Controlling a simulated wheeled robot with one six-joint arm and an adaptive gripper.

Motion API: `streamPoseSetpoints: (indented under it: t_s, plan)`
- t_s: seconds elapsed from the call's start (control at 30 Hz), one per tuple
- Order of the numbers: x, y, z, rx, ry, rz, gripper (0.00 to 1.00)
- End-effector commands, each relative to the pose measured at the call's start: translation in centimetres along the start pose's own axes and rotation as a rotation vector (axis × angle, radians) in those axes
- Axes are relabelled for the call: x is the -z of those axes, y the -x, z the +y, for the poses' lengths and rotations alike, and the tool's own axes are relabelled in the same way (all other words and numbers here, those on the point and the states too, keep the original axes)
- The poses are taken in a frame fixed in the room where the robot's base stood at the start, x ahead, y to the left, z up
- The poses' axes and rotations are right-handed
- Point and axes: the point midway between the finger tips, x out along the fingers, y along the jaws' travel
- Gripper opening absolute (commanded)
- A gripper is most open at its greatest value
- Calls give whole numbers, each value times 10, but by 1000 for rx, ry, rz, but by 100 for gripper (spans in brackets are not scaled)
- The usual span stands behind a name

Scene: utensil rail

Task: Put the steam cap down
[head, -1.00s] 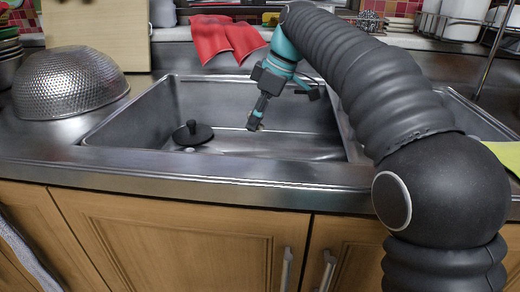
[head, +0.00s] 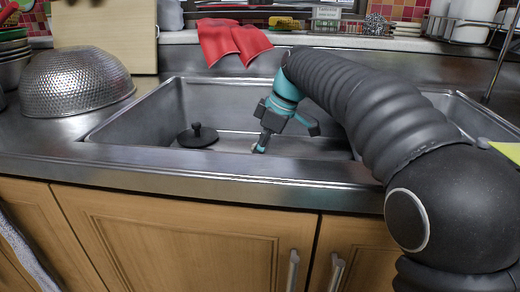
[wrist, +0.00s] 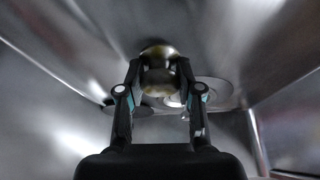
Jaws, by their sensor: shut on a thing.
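The steam cap (wrist: 158,78) is a small, shiny, brass-coloured piece between my fingertips in the wrist view. My gripper (wrist: 158,88) is shut on it, a finger on either side. In the head view my gripper (head: 260,145) points down inside the sink basin, low near its floor. The cap hardly shows there, so I cannot tell whether it touches the floor.
A black lid-like disc with a knob (head: 197,136) lies in the sink (head: 225,150), left of my gripper. A round drain fitting (wrist: 212,92) shows beyond the fingers. A perforated metal bowl (head: 75,82) stands left on the counter.

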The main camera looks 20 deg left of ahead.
Motion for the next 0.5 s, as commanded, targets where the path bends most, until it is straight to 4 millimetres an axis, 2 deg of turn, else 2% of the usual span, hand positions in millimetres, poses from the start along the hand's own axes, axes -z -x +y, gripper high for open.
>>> streamPoseSetpoints:
  t_s: [0.03,0.07,0.13,0.17,0.5]
  plan:
    - [-1,-2,0,0,0,0,0]
    - [-1,-2,0,0,0,0,38]
    - [-1,-2,0,0,0,0,55]
    - [-1,-2,0,0,0,0,59]
    - [1,2,0,0,0,0,59]
